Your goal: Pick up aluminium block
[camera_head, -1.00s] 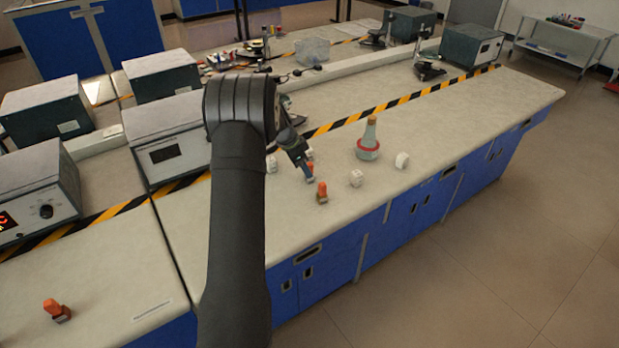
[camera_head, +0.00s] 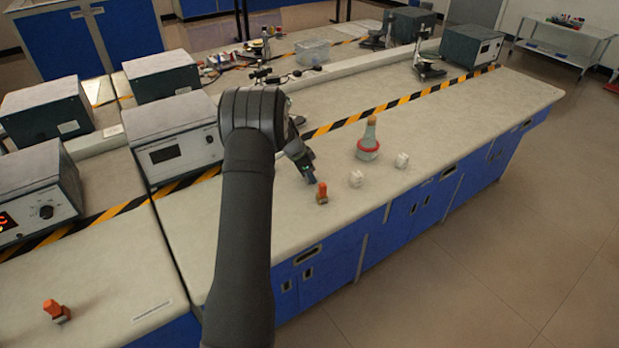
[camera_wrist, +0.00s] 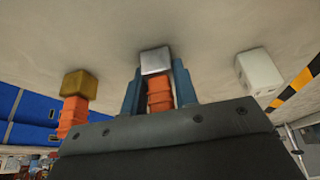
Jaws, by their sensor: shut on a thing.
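The aluminium block (camera_wrist: 155,62) is a silver cube with an orange ribbed handle (camera_wrist: 160,97), seen in the middle of the wrist view. My gripper (camera_wrist: 157,84) has one blue-grey finger on each side of the handle and is shut on it. The cube shows just beyond the fingertips, against the pale bench top. I cannot tell whether it touches the bench. In the head view my gripper (camera_head: 308,178) points down at the bench, and the block is hidden there.
A brass block (camera_wrist: 80,84) with an orange handle stands close by; its handle shows in the head view (camera_head: 322,192). A white piece (camera_wrist: 260,72) is on the other side. A red-ringed flask (camera_head: 368,148) and two small white pieces (camera_head: 356,179) (camera_head: 402,160) stand to the right.

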